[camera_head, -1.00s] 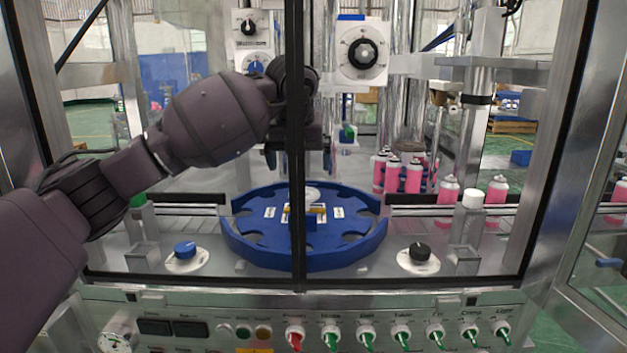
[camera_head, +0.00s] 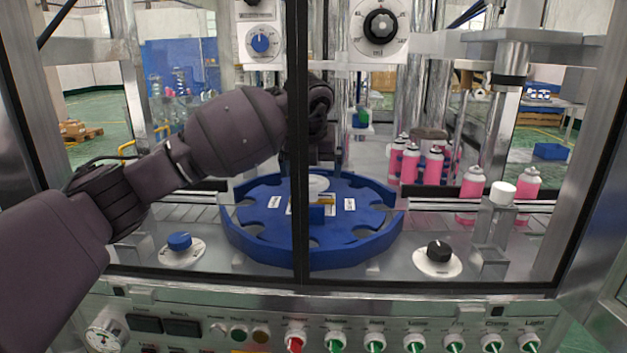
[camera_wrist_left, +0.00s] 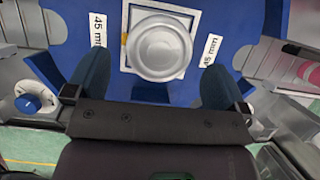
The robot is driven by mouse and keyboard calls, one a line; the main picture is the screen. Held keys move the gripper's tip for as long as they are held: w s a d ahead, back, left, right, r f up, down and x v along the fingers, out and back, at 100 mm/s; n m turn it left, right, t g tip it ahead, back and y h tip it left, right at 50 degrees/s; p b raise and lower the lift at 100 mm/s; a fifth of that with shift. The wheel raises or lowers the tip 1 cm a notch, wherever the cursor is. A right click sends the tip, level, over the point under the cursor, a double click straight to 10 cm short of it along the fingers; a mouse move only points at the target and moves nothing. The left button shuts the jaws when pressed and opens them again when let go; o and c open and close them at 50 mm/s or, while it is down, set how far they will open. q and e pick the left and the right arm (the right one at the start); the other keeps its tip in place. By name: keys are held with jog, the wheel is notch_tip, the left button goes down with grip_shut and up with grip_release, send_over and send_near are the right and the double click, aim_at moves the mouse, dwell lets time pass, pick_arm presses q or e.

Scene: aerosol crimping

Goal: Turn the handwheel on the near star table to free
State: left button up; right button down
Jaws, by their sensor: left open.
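The near star table (camera_head: 262,240) is a round blue plate with notches around its rim, behind the dark frame post. Its handwheel is a pale grey disc (camera_head: 318,184) at the middle, partly covered by the post and my gripper. In the left wrist view the handwheel (camera_wrist_left: 160,48) shows whole, with "45 mm" labels on both sides. My left gripper (camera_head: 312,168) is open above the table. Its two blue-grey fingers (camera_wrist_left: 155,82) stand wide apart, one to each side below the handwheel in the wrist picture, with nothing between them. My right gripper is not in view.
A dark frame post (camera_head: 297,120) crosses in front of the table. Pink cans (camera_head: 433,165) stand at the right, behind and beside the table. A blue knob (camera_head: 180,241) and a black knob (camera_head: 438,251) flank it. A control panel (camera_head: 330,320) runs along the front.

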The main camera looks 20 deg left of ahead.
pick_arm(q)
jog(key=shift+x, duration=1)
jog(key=shift+w+f, duration=0.2)
jog(key=shift+f, duration=0.15)
jog(key=shift+r, duration=0.1)
